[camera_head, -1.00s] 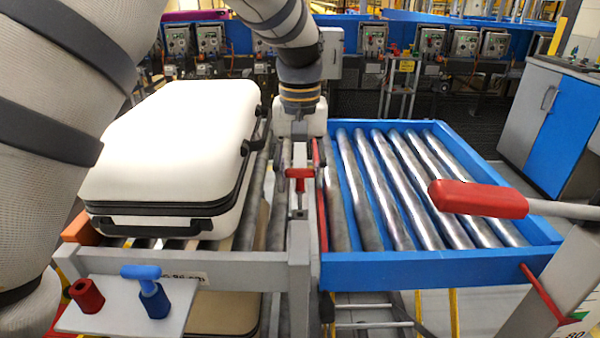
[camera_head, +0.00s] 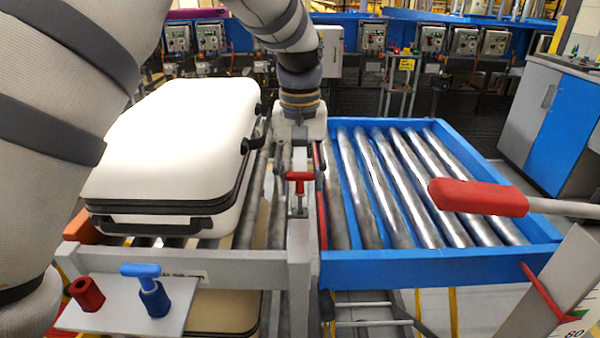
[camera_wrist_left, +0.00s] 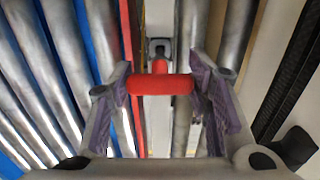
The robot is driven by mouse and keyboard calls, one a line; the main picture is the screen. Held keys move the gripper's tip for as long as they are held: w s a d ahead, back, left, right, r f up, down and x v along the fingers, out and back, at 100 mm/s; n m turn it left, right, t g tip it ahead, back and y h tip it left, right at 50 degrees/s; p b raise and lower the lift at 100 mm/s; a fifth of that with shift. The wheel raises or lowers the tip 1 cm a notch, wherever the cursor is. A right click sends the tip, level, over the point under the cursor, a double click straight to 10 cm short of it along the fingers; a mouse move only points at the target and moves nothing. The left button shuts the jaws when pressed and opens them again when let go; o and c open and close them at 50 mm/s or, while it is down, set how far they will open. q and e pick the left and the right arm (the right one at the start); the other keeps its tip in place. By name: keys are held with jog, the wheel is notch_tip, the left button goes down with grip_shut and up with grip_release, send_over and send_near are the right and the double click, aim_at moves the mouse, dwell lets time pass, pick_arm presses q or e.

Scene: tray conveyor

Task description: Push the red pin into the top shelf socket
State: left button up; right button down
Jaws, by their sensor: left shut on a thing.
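The red pin (camera_head: 299,177) has a T-shaped handle and stands upright above a grey bracket (camera_head: 298,213) on the post between the two conveyors. Its lower end meets the bracket; how deep it sits I cannot tell. My left gripper (camera_head: 300,150) reaches in from behind. In the left wrist view its fingers (camera_wrist_left: 160,90) are shut on the red pin's crossbar (camera_wrist_left: 160,84). A small plate at the front left holds an empty red socket (camera_head: 86,293) and a blue socket (camera_head: 155,300) with a blue pin (camera_head: 141,271) standing in it. My right gripper is out of view.
A white suitcase (camera_head: 170,150) lies on the left conveyor, close to my left arm. The blue-framed roller conveyor (camera_head: 430,262) on the right is empty. A red-handled lever (camera_head: 478,198) juts over its right side.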

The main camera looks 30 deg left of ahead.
aim_at(300, 192)
pick_arm(q)
jog(key=shift+f, duration=2.3)
jog(key=o, duration=1.2)
jog(key=shift+o, duration=0.2)
notch_tip(300, 192, up, 12)
